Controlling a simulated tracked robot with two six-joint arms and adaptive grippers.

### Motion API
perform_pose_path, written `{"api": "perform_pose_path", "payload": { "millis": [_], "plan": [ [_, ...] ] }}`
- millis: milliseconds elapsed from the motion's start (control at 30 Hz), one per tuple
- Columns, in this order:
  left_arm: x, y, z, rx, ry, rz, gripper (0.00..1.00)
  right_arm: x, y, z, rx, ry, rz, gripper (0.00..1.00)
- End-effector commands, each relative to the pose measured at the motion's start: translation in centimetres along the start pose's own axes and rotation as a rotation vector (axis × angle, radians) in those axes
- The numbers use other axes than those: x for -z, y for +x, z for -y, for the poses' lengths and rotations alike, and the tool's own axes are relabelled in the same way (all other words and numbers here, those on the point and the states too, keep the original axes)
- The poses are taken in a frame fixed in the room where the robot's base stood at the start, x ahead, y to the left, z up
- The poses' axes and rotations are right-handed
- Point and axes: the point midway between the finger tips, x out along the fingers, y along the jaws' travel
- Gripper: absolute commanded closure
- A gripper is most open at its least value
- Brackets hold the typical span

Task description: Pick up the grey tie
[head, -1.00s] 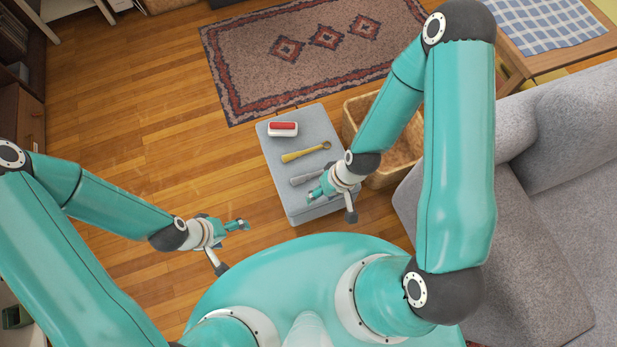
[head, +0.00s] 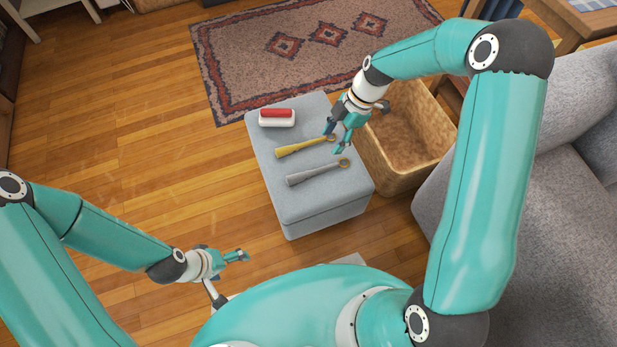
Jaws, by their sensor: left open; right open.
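The grey tie (head: 314,174) lies rolled out long and narrow on the grey ottoman (head: 330,209), nearest its front edge, with a ring-like yellowish end at the right. My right gripper (head: 335,143) is open and empty, above the right side of the ottoman. It is just beyond the grey tie's ring end and overlaps the end of the yellow tie in the picture. I cannot tell its exact height. My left gripper (head: 246,256) is open and empty over the floor, to the left of and nearer than the ottoman.
A yellow tie (head: 296,148) lies behind the grey one. A red and white brush-like object (head: 277,118) is at the ottoman's back left. A wicker basket (head: 432,170) stands right of the ottoman, beside a grey sofa (head: 560,240). The wooden floor at left is clear.

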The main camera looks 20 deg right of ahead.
Motion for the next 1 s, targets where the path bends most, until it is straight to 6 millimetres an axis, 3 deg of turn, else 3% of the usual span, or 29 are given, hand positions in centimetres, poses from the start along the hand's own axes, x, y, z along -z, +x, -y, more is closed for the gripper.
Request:
{"api": "perform_pose_path", "payload": {
  "millis": [400, 767, 1000],
  "plan": [
    [0.0, 2.1, 0.7, 0.000, 0.000, 0.000, 0.10, 0.0, 8.7, 0.1, 0.004, 0.002, -0.001, 0.47],
    [0.0, 2.7, 1.0, 0.000, 0.000, 0.000, 0.10, 0.0, 11.2, 0.0, 0.001, 0.003, 0.000, 0.47],
    [0.0, 4.0, 1.4, 0.000, 0.000, 0.000, 0.10, 0.1, 14.6, -0.3, 0.003, 0.004, -0.001, 0.47]
  ]
}}
